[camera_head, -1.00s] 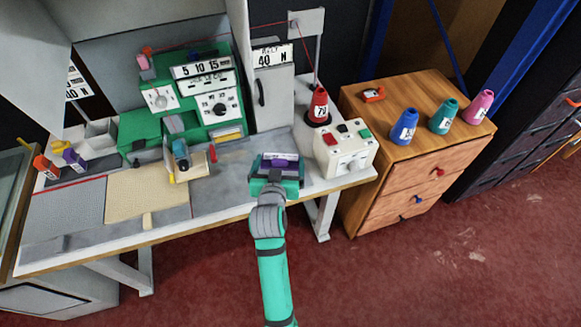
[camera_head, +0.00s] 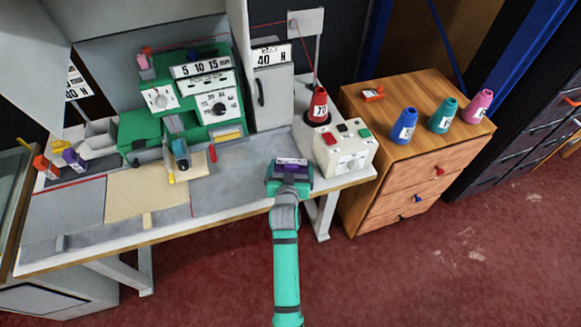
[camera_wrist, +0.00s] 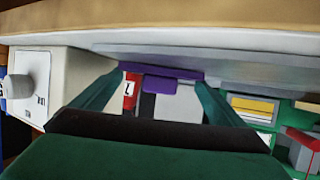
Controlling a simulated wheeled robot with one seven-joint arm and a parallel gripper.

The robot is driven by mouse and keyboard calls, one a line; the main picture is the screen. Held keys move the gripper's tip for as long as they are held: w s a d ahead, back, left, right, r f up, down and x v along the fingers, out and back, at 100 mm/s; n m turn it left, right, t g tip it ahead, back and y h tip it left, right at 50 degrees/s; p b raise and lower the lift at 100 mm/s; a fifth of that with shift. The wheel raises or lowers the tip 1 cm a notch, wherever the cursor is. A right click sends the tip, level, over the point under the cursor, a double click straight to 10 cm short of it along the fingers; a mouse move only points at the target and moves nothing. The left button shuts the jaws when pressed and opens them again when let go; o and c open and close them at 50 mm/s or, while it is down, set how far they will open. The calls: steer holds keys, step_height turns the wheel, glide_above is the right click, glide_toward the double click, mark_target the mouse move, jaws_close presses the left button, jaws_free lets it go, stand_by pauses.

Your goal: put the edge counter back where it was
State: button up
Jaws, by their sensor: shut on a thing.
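My gripper (camera_head: 290,172) is shut on a small purple device with a white label, which I take to be the edge counter (camera_head: 291,162). The gripper is over the front right part of the grey worktop, left of the white control box. In the wrist view the purple counter (camera_wrist: 172,78) shows between the two teal fingers of my gripper (camera_wrist: 160,88). Most of its body is hidden by the gripper, and I cannot tell whether it touches the worktop.
The white control box (camera_head: 346,160) with knobs and buttons stands close at right. A red cone (camera_head: 319,103) stands behind it. The green machine (camera_head: 213,105) is at back left. A wooden cabinet (camera_head: 400,160) at right bears several cones and a small orange device (camera_head: 373,94).

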steer(key=shift+w+f, duration=0.1)
steer(key=o, duration=0.9)
steer(key=shift+w, duration=0.1)
